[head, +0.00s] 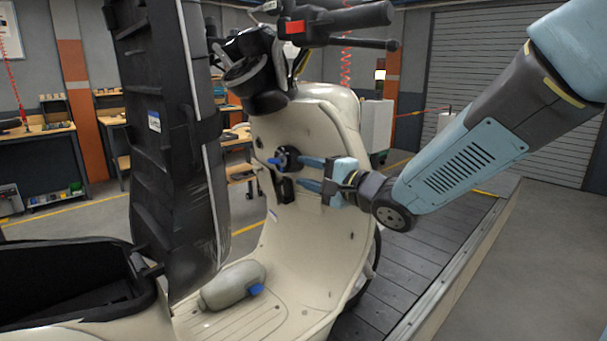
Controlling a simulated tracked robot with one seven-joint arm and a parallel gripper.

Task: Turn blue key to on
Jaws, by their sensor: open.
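The blue key (275,161) sticks out of a round black ignition lock (289,159) on the inner front panel of a cream scooter (330,125). My gripper (306,173) is open at the panel, to the right of the key. Its upper blue finger reaches the right side of the lock, and its lower finger is beside a black fitting (285,189) below the lock. I cannot tell whether the upper finger touches the lock. The key's head shows clear of the fingers. The lock's markings are too small to read.
The raised black seat (165,130) stands upright to the left, over the open storage well (60,270). The handlebar (335,22) is above the lock. A grey bottle-like object with a blue cap (234,285) lies on the footboard.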

